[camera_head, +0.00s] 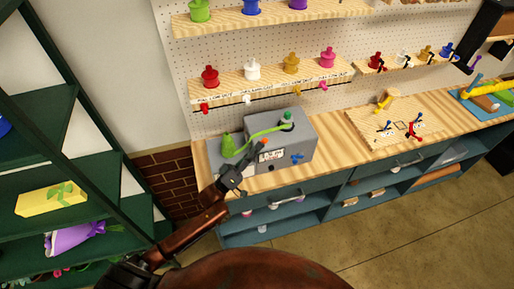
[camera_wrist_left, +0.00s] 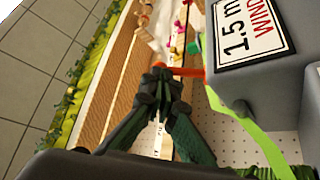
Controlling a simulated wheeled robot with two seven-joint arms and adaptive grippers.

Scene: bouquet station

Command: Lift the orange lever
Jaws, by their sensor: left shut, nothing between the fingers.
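The orange lever (camera_head: 262,144) shows as a small orange end at the front of the grey machine (camera_head: 303,135) on the wooden counter. In the left wrist view the lever (camera_wrist_left: 189,71) is a short orange bar beside the machine's grey side. My left gripper (camera_head: 234,178) is at the machine's front left corner, just short of the lever. In the wrist view its dark fingertips (camera_wrist_left: 160,82) are shut and empty, at the lever's left end. I cannot tell whether they touch it. My right gripper is not in view.
A wooden board (camera_head: 372,133) with small tools lies to the right. A dark green shelf (camera_head: 75,150) stands at left. Pegboard shelves hold coloured spools.

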